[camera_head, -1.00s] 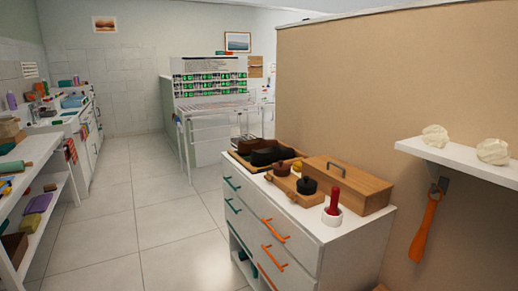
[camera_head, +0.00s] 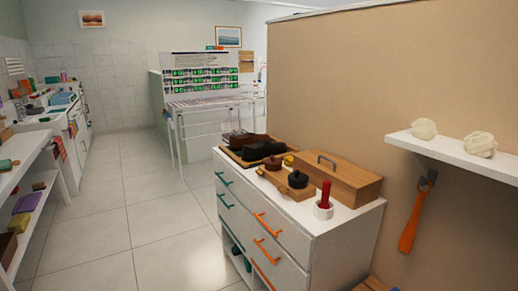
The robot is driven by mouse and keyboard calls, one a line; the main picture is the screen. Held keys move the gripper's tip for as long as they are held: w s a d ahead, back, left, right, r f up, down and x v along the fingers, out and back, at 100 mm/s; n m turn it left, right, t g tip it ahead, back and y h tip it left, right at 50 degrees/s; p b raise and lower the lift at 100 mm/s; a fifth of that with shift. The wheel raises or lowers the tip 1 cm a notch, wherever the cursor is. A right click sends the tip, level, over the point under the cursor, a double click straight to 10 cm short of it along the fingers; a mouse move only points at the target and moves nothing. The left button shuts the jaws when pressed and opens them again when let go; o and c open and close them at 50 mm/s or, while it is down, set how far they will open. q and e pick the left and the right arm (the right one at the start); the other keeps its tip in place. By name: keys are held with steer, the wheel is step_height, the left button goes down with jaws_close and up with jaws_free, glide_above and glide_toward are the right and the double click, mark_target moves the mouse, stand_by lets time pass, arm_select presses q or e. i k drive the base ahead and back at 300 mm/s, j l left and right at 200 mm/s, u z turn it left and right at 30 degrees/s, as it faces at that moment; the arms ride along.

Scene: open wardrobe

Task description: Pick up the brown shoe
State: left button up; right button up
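No shoe can be made out with certainty. Dark brown and black shapes (camera_head: 248,139) lie in a wooden tray (camera_head: 229,154) at the far end of the white dresser's top; they may be shoes, but they are too small and dark to tell. Neither of my grippers is in view.
The white dresser (camera_head: 280,231) has teal and orange handles. A wooden box (camera_head: 340,184) and a red-handled tool (camera_head: 325,192) stand on it. A white wall shelf (camera_head: 443,152) is at right. Tiled floor (camera_head: 105,225) is clear at left.

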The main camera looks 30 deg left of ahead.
mark_target(250, 140)
steer(key=i+j+u, duration=0.1)
steer(key=j, duration=0.2)
steer(key=i+j+u, duration=1.4)
steer(key=i+u, duration=0.35)
steer(key=i, duration=1.2)
steer(key=i+z, duration=0.2)
steer(key=i, duration=0.45)
steer(key=i+j+z, duration=0.2)
steer(key=i, duration=0.4)
steer(key=i+z, duration=0.5)
steer(key=i+j+z, duration=0.2)
steer(key=i+z, duration=0.45)
steer(key=z, duration=0.2)
steer(key=i+j+z, duration=0.1)
steer(key=z, duration=0.3)
steer(key=i+j+z, duration=0.15)
steer(key=z, duration=0.25)
steer(key=i+j, duration=0.05)
steer(key=i, duration=0.05)
